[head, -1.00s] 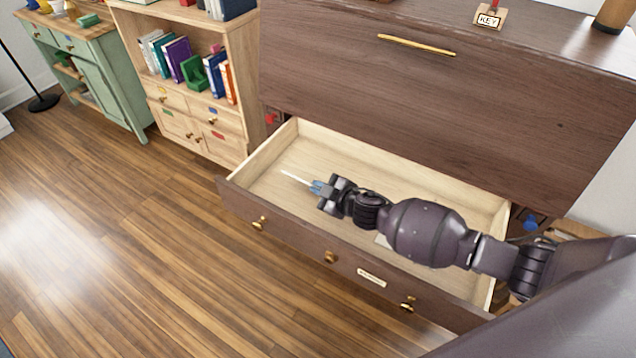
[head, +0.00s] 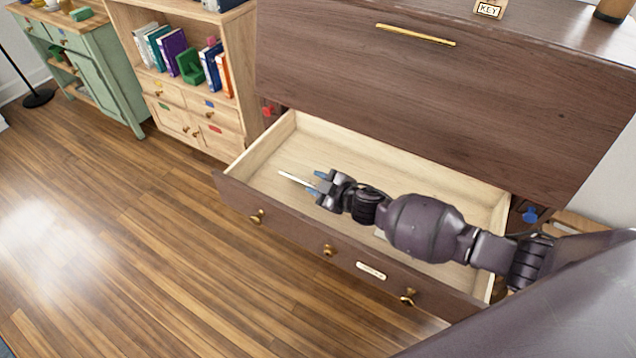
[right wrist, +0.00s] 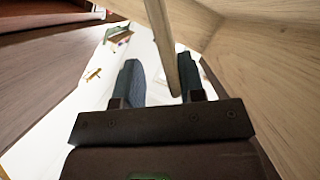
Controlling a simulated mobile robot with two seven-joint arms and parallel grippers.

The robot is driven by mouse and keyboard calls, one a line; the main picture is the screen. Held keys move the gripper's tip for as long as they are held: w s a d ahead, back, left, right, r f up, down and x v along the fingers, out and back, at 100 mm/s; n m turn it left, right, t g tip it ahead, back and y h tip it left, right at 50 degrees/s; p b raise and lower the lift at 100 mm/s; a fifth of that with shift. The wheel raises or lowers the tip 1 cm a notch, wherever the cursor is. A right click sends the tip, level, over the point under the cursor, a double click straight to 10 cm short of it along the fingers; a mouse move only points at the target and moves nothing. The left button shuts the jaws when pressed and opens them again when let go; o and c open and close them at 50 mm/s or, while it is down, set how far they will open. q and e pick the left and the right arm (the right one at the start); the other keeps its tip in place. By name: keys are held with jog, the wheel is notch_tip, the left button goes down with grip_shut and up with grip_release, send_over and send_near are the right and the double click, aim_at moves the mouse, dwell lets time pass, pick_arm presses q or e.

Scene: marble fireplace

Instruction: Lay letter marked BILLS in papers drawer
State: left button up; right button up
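The open drawer (head: 345,138) has a pale wooden inside and a dark front with a small white label (head: 371,271), too small to read. My right gripper (head: 317,182) is over the left part of the drawer, its blue fingers apart. A thin pale strip, likely the letter seen edge-on (head: 297,179), extends left from between the fingers. In the right wrist view, the strip (right wrist: 161,40) runs between the open fingers (right wrist: 160,85), closer to the right one; I cannot tell whether it touches. The BILLS marking is not visible. My left gripper is out of view.
A dark cabinet front with a brass handle (head: 415,35) rises behind the drawer. A pale bookshelf (head: 190,93) and a green cabinet (head: 100,85) stand to the left. A pale flat patch (head: 380,235) shows partly under my arm in the drawer. The wooden floor (head: 120,240) is clear.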

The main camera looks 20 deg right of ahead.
jog(key=shift+s+d+r, duration=0.1)
jog(key=shift+s+d, duration=0.05)
jog(key=shift+s, duration=0.1)
jog(key=p+v, duration=0.2)
jog(key=v, duration=0.8)
jog(key=shift+s, duration=0.1)
dwell(0.4)
